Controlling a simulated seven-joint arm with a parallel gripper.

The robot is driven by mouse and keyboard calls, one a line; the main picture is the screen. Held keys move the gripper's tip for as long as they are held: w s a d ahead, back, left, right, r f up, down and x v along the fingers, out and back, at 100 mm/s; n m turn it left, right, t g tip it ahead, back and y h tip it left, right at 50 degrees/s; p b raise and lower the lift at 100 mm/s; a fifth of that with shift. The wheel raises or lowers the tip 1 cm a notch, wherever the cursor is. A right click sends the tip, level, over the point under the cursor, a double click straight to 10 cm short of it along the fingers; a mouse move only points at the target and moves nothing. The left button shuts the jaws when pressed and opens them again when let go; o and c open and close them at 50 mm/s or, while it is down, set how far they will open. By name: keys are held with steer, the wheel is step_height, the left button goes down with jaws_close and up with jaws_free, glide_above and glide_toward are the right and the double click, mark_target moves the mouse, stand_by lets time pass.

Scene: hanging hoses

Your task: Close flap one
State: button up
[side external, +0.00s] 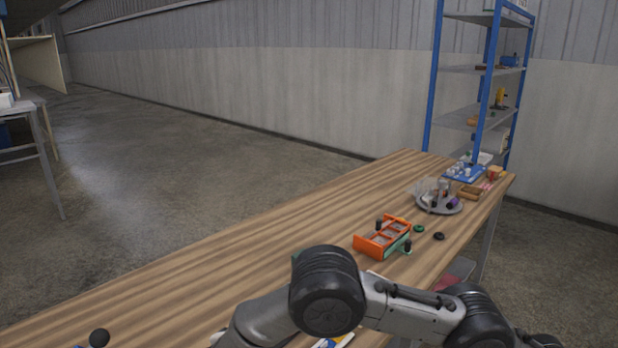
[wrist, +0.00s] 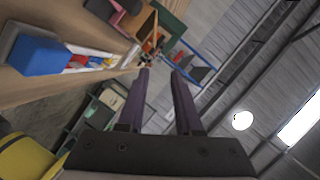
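An orange frame with two openings and a green lower part (side external: 383,238) stands on the wooden table, with a black knob at its far left and another at its right. It may carry the flaps, but I cannot tell which part is flap one or whether it is open or shut. My gripper (wrist: 160,71) shows in the wrist view with two dark fingers apart and nothing between them. In the side external view my arm crosses the front of the picture; I cannot make out the fingers there.
Two small discs, one green (side external: 419,228) and one black (side external: 439,236), lie right of the frame. A round grey tray (side external: 438,203) with several items is behind them. A blue shelf rack (side external: 482,85) stands at the back. The table's left half (side external: 200,270) is mostly clear.

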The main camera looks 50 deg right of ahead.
steer(key=w+d+r+t, duration=0.3)
steer(key=d+r, duration=0.7)
steer(key=r, duration=0.3)
steer(key=w+d+r+t+h, duration=0.1)
steer(key=w+d+r, duration=0.3)
steer(key=d+r, duration=0.7)
steer(key=shift+r+n+t, duration=0.3)
steer(key=shift+r+t, duration=0.6)
steer(key=shift+r, duration=0.8)
steer(key=s+a+f+g, duration=0.2)
steer(key=s+a+f, duration=0.1)
steer(key=a+f, duration=0.55)
steer(key=s+a+f+g+y, duration=0.15)
steer(key=a+f, duration=0.35)
steer(key=f, duration=0.6)
steer(key=s+a+f+g+h, duration=0.1)
steer(key=s+a+f+g, duration=0.15)
steer(key=a+f, duration=0.6)
steer(key=shift+t+y, duration=0.35)
steer(key=shift+t, duration=0.15)
steer(key=x, duration=0.5)
steer(key=s+x, duration=0.1)
steer(key=x, duration=0.4)
steer(key=f+x, duration=0.1)
steer(key=x, duration=0.4)
steer(key=shift+d, duration=0.4)
